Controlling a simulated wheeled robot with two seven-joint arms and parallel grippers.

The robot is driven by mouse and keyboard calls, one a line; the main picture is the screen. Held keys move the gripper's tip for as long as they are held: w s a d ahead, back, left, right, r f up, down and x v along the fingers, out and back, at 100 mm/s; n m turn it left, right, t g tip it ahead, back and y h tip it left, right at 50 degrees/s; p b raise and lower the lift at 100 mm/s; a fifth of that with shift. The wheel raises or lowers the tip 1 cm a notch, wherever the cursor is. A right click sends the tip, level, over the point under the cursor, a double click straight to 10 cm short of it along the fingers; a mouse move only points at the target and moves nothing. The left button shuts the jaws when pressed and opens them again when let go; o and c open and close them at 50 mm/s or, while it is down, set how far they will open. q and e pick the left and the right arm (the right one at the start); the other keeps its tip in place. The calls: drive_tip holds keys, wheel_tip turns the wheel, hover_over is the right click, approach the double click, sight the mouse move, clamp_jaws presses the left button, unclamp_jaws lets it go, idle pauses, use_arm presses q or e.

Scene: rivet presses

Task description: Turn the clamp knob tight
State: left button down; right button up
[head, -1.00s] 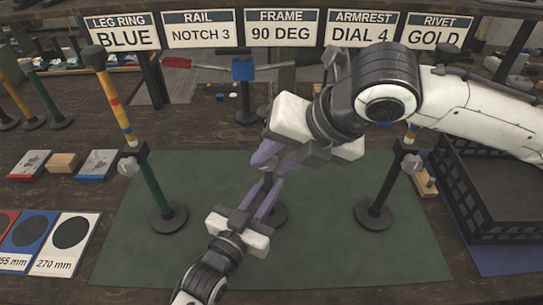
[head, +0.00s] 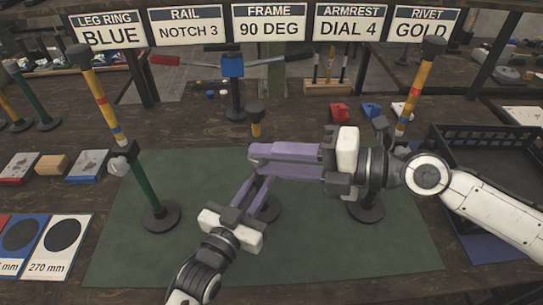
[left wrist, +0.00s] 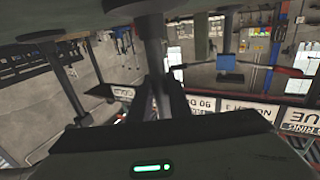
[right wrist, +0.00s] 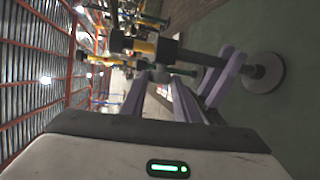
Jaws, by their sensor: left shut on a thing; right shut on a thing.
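The middle stand stands on the green mat (head: 310,240); its round base (head: 268,210) and the dark-capped yellow top of its post (head: 256,130) show in the head view. My left gripper (head: 262,185) is shut on its lower tube from the front; the dark tube (left wrist: 150,50) shows between the fingers in the left wrist view. My right gripper (head: 252,160) lies level, pointing left, shut at the collar just below the yellow part. In the right wrist view, the dark collar (right wrist: 166,50) shows beyond the fingers.
A left stand (head: 148,190) with a white knob (head: 120,166) and a right stand (head: 405,105), partly behind my right arm, flank the middle one. A black crate (head: 490,140) stands at right. Size cards (head: 60,245) lie at left. The mat's front is fairly clear.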

drive_tip(key=m+y, duration=0.1)
drive_tip(key=y, duration=0.1)
drive_tip(key=t+y, duration=0.1)
drive_tip(key=y, duration=0.1)
drive_tip(key=shift+s+f+m, duration=0.1)
drive_tip(key=shift+f+m, duration=0.3)
drive_tip(key=shift+m+t+y, duration=0.3)
drive_tip(key=shift+t+y, duration=0.3)
drive_tip(key=shift+y, duration=0.1)
drive_tip(key=shift+f, duration=0.1)
drive_tip(key=shift+f+y, duration=0.1)
drive_tip(key=shift+y, duration=0.2)
drive_tip(key=o, duration=1)
drive_tip(key=shift+o, duration=0.2)
drive_tip(key=shift+d+f, duration=0.1)
drive_tip(key=v, duration=1.2)
